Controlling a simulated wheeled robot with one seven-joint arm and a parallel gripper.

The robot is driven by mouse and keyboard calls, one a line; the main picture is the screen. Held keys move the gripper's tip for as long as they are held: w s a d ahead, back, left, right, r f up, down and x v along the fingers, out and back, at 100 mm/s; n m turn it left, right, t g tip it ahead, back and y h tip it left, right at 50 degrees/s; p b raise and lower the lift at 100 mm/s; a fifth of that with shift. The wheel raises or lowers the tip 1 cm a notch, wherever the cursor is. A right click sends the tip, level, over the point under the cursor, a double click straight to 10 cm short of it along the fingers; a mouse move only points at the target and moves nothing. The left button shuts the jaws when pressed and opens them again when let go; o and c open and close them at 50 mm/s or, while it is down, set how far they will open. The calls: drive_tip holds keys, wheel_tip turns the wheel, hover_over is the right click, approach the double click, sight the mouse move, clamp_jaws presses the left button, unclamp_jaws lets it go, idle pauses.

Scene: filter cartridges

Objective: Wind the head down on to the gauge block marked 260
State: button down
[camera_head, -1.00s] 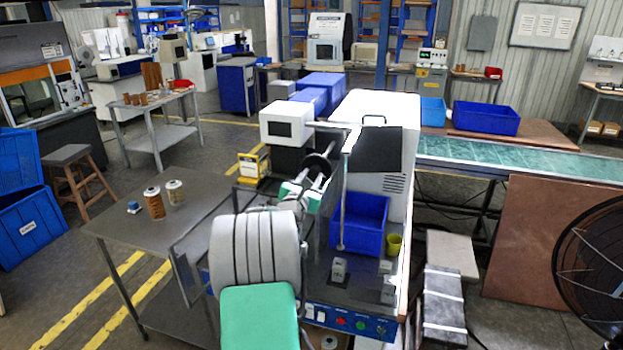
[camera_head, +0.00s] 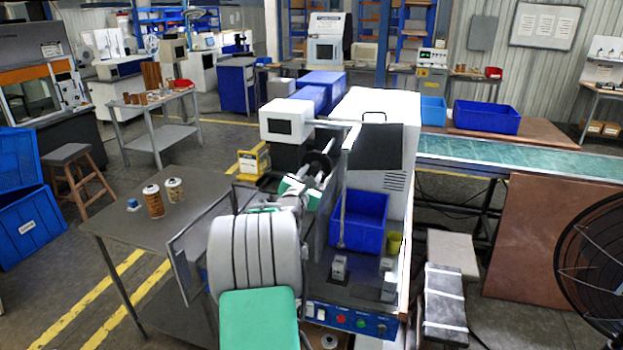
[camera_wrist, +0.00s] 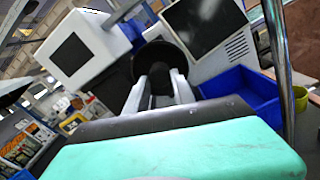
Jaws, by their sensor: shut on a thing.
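A black handwheel (camera_head: 320,163) is on the machine, beside the white box with a dark screen. My gripper (camera_head: 312,181) is shut on the handwheel, with its two pale fingers (camera_wrist: 160,88) on the black round part (camera_wrist: 161,66) in the wrist view. A thin upright metal rod (camera_head: 342,208) stands in front of the blue bin, its lower end above the machine's dark bed. Small grey blocks, one at the middle (camera_head: 339,267) and two at the right (camera_head: 388,288), sit on the bed. Their markings are too small to read, so I cannot tell which is 260.
A blue bin (camera_head: 360,222) and a yellow cup (camera_head: 394,242) stand on the bed behind the blocks. A clear guard panel (camera_head: 185,265) is left of my arm. A side table (camera_head: 115,220) holds two cartridges (camera_head: 154,201). A front panel (camera_head: 350,321) has coloured buttons.

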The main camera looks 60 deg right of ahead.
drive_tip(key=m+b, duration=0.1)
drive_tip(key=b, duration=0.1)
drive_tip(key=m+b, duration=0.1)
drive_tip(key=m, duration=0.1)
drive_tip(key=shift+f+b, duration=0.3)
drive_tip(key=shift+b, duration=0.1)
drive_tip(key=m+b, duration=0.7)
drive_tip(key=b, duration=0.1)
drive_tip(key=shift+m, duration=0.4)
drive_tip(key=m+b, duration=0.3)
drive_tip(key=b, duration=0.1)
drive_tip(key=shift+r+m, duration=0.1)
drive_tip(key=shift+m, duration=0.2)
drive_tip(key=m+b, duration=0.3)
drive_tip(key=shift+m, duration=0.4)
drive_tip(key=m+b, duration=0.3)
drive_tip(key=shift+r+m+g, duration=0.1)
drive_tip(key=shift+m+g, duration=0.2)
drive_tip(key=shift+m, duration=0.1)
drive_tip(key=m+b, duration=0.2)
drive_tip(key=m, duration=0.1)
drive_tip(key=shift+r, duration=0.1)
drive_tip(key=shift+r+m+b, duration=0.1)
drive_tip(key=shift+m+b, duration=0.85)
drive_tip(key=shift+m, duration=0.75)
